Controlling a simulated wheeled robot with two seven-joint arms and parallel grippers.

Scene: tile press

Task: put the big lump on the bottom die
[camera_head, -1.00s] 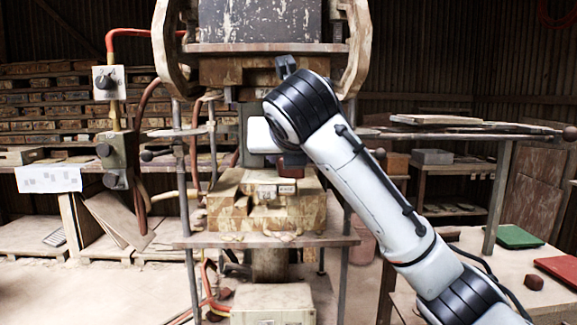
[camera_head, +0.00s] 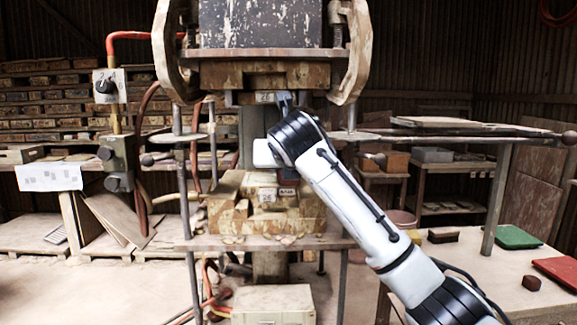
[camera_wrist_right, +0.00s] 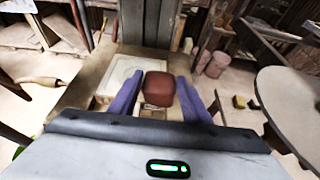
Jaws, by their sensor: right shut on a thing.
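My right gripper (camera_wrist_right: 160,80) is shut on a red-brown lump (camera_wrist_right: 158,92), held between its two purple fingers in the right wrist view. The bottom die (camera_head: 262,212) is a worn, stained block on the press table in the head view. In the right wrist view, the die's pale square face (camera_wrist_right: 121,73) shows to the left of and partly behind the lump. The lump is over the die area; I cannot tell whether it touches. In the head view my right arm's wrist hides most of the gripper. My left gripper is not in view.
The upper press block (camera_head: 270,75) hangs above the die, with my right wrist in the gap. Press columns stand at both sides. On the right table are smaller dark lumps (camera_head: 532,283), a green tray (camera_head: 515,237) and a red tray (camera_head: 560,270).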

